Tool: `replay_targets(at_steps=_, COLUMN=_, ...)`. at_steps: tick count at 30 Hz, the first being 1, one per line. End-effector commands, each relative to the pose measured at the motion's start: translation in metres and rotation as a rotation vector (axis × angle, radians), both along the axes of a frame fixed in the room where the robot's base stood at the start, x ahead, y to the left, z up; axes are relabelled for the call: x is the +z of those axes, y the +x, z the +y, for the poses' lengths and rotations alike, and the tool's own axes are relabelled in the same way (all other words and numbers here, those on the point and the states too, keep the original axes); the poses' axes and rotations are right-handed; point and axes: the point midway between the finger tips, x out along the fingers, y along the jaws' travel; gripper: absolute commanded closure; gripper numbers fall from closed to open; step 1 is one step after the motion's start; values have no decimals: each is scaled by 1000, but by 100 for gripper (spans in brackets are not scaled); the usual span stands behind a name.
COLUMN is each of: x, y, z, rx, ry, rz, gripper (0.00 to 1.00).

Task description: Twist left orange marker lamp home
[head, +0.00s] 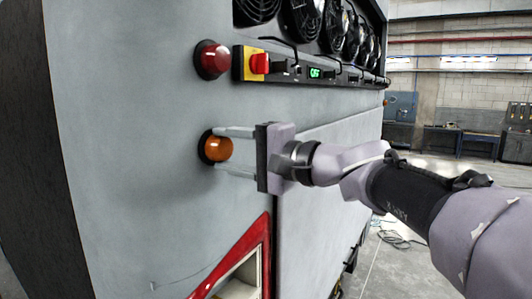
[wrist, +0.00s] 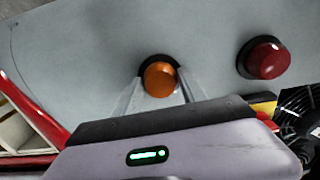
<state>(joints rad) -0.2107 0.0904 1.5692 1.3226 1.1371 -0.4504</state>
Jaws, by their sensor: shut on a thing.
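The orange marker lamp (head: 218,149) sits in a round black base on the grey coach panel, below a red lamp. In the wrist view the orange lamp (wrist: 159,79) shows between my two fingers, with part of the black base visible behind it. My gripper (head: 222,152) reaches the panel from the right, one finger above the lamp and one below it in the head view. The fingers are shut on the lamp at its sides; the gripper also shows in the wrist view (wrist: 160,88). Whether the lamp is fully seated cannot be told.
The red lamp (head: 211,60) stands out from the panel above; it is at the right in the wrist view (wrist: 266,60). A yellow and red switch (head: 255,63) and a row of fans (head: 305,18) are at the upper right. A red-framed opening (head: 262,245) is below.

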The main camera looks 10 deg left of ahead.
Motion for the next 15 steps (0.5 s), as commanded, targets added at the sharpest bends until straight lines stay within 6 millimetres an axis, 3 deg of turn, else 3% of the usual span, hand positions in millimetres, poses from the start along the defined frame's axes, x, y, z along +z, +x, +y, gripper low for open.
replay_targets(at_steps=15, x=1, y=0, z=0, rx=0, ry=105, rz=253, gripper=92)
